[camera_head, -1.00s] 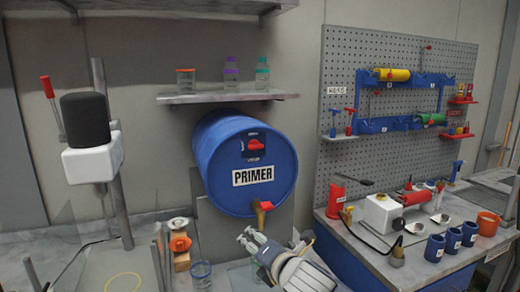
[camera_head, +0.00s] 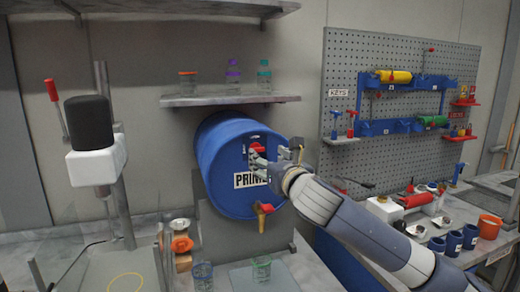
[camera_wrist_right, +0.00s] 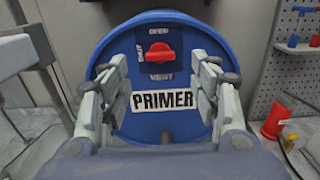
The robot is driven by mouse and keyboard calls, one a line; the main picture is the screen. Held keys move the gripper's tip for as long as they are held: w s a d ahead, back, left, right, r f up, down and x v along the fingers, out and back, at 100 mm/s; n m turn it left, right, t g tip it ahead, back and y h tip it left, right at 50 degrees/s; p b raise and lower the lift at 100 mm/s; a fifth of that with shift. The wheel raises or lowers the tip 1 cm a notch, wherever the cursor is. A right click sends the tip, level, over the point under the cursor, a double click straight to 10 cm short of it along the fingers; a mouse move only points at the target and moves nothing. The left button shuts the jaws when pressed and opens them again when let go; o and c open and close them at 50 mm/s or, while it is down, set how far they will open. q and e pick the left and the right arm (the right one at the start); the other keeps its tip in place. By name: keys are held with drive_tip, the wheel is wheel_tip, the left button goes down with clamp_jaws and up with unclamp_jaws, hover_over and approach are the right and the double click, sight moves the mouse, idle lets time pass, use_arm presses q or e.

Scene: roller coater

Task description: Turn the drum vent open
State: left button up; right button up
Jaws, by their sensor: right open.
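The blue drum (camera_head: 222,188) labelled PRIMER lies on its side on a stand, its round face toward me. The red vent knob (camera_head: 257,148) sits on a dark plate in the upper part of that face. In the right wrist view the red knob (camera_wrist_right: 159,52) lies level, between the words OPEN above and VENT below. My right gripper (camera_head: 273,158) is in front of the drum face, open and empty. In the right wrist view its fingers (camera_wrist_right: 158,92) stand on both sides of the label, apart from the knob. My left gripper is not in view.
A shelf (camera_head: 230,99) with bottles hangs above the drum. A bench with blue cups (camera_head: 454,242) and a pegboard stand to the right.

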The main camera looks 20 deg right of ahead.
sight(258, 149)
drive_tip(key=shift+w+a+p, duration=0.15)
drive_tip(key=shift+w+p, duration=0.75)
drive_tip(key=shift+w, duration=2.6)
drive_tip(key=c, duration=1.1)
